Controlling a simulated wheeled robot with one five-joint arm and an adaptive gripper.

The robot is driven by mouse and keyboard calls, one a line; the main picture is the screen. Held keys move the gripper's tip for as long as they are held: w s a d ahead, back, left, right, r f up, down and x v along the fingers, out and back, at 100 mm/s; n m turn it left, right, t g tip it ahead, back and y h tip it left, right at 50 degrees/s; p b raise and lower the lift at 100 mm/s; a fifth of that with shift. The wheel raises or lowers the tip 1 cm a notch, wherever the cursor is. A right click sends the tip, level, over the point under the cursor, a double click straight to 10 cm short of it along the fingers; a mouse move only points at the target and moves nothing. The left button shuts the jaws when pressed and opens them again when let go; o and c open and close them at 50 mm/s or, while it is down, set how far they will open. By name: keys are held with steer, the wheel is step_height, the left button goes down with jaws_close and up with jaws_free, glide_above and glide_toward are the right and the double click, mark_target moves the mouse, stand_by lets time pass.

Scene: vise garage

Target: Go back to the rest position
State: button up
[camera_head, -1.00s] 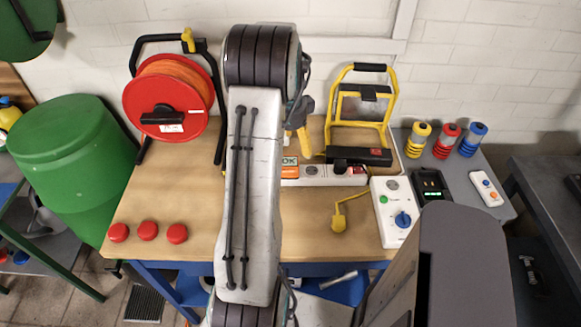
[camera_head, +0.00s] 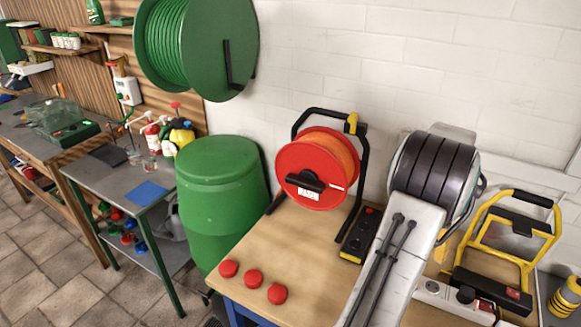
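My arm crosses the lower right of the head view, over the wooden workbench (camera_head: 238,290). Its far end and my gripper are not in view, so I cannot see whether anything is held. The arm hides part of the bench top and part of the white power strip (camera_head: 450,303).
On the bench are a red cable reel (camera_head: 312,178), several red knobs (camera_head: 253,279), a black power box (camera_head: 358,240) and a yellow stand (camera_head: 478,225). A green barrel (camera_head: 218,200) stands left of it. A grey table (camera_head: 105,172) is farther left. Tiled floor (camera_head: 50,265) at lower left is clear.

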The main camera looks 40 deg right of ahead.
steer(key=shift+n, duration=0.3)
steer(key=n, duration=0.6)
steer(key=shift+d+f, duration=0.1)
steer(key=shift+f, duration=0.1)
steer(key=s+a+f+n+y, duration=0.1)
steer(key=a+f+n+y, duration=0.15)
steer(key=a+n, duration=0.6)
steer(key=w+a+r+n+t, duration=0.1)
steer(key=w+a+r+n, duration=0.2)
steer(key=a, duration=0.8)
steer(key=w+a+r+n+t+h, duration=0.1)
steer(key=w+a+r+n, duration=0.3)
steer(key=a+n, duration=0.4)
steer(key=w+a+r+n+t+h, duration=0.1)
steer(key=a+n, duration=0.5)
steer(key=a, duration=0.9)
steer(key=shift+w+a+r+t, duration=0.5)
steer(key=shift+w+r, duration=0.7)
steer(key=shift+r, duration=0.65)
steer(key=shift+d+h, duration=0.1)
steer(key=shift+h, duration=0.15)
